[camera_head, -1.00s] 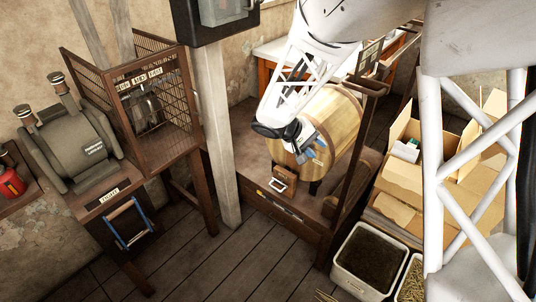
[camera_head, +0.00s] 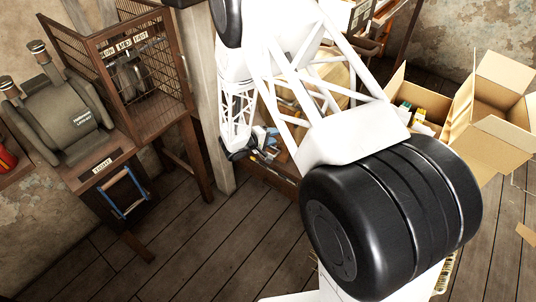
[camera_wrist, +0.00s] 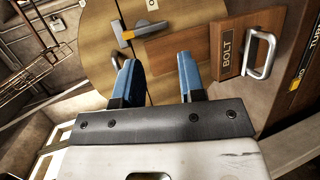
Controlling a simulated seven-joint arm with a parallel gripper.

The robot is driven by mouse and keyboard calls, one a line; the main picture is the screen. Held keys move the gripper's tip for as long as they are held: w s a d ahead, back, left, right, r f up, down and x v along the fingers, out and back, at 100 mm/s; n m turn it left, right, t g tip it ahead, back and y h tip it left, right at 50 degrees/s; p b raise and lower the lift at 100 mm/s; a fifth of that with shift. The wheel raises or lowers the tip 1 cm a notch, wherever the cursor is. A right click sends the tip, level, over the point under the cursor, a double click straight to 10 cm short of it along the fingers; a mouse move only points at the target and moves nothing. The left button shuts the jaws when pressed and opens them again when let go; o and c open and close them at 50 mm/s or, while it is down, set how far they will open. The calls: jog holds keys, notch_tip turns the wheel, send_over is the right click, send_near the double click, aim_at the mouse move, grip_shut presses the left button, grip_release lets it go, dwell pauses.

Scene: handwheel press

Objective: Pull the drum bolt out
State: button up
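The drum bolt's wooden block, marked BOLT (camera_wrist: 228,46), is at the upper right in the wrist view. Its metal pull handle (camera_wrist: 262,54) stands out on its right side. The round wooden drum end (camera_wrist: 97,40) is behind it, with a grey and orange latch (camera_wrist: 128,36) on its face. My gripper (camera_wrist: 157,70) is open and empty, its blue fingers pointing at the drum, left of the handle and apart from it. In the head view my gripper (camera_head: 264,145) is small, and my arm hides the bolt and most of the drum.
A wire-mesh cabinet (camera_head: 150,85) and a grey machine (camera_head: 60,110) stand at the left. A wooden post (camera_head: 208,100) is just left of my gripper. Open cardboard boxes (camera_head: 495,95) stand at the right. The floor (camera_head: 230,240) in front is bare.

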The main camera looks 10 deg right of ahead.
jog(key=a+f+n+t+y, duration=0.1)
jog(key=a+f+t, duration=0.1)
jog(key=f, duration=0.6)
jog(key=w+a+f+n+t+y, duration=0.1)
jog(key=a+f, duration=0.3)
jog(key=f, duration=0.4)
jog(key=shift+f+n+t, duration=0.2)
jog(key=shift+n+t, duration=0.4)
jog(key=shift+t, duration=0.1)
jog(key=shift+w, duration=0.1)
send_near(276, 145)
jog(key=shift+w+d+f, duration=1.25)
jog(key=shift+w+f, duration=0.15)
jog(key=shift+w, duration=0.05)
grip_shut()
